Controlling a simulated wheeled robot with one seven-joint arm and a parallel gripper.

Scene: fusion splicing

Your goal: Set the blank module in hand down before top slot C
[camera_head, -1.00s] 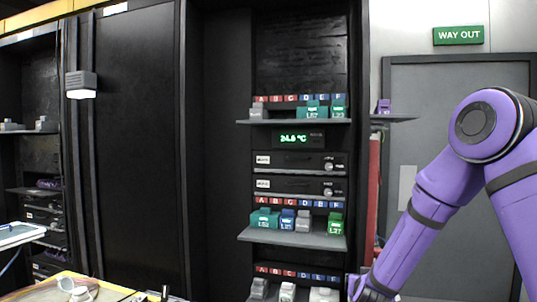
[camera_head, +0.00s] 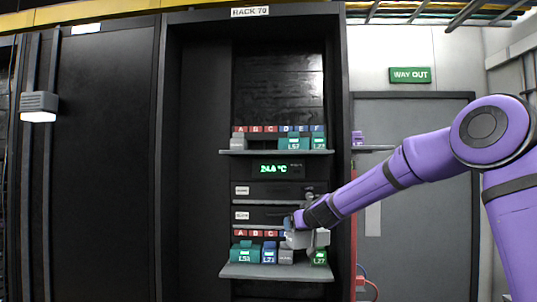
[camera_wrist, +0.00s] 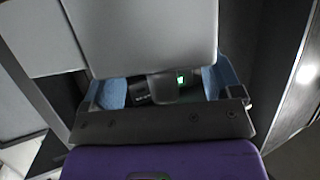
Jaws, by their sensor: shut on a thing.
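My gripper (camera_head: 299,234) is in front of the rack, level with the space just above the middle shelf. Its blue fingers show in the wrist view (camera_wrist: 167,88), shut on the blank module (camera_wrist: 140,35), a plain light grey block. In the head view the grey shape at my gripper is small, and I cannot clearly separate module from wrist. The top slot C label (camera_head: 270,129) is red, on the strip above the top shelf (camera_head: 265,152). The shelf below it looks bare. My gripper is below and right of that slot.
On the top shelf, a grey module (camera_head: 238,143) stands under A, and teal modules (camera_head: 293,144) (camera_head: 319,143) stand to the right. The middle shelf (camera_head: 270,272) holds several modules. A temperature display (camera_head: 277,169) sits under the top shelf. The rack's right post (camera_head: 342,110) is close.

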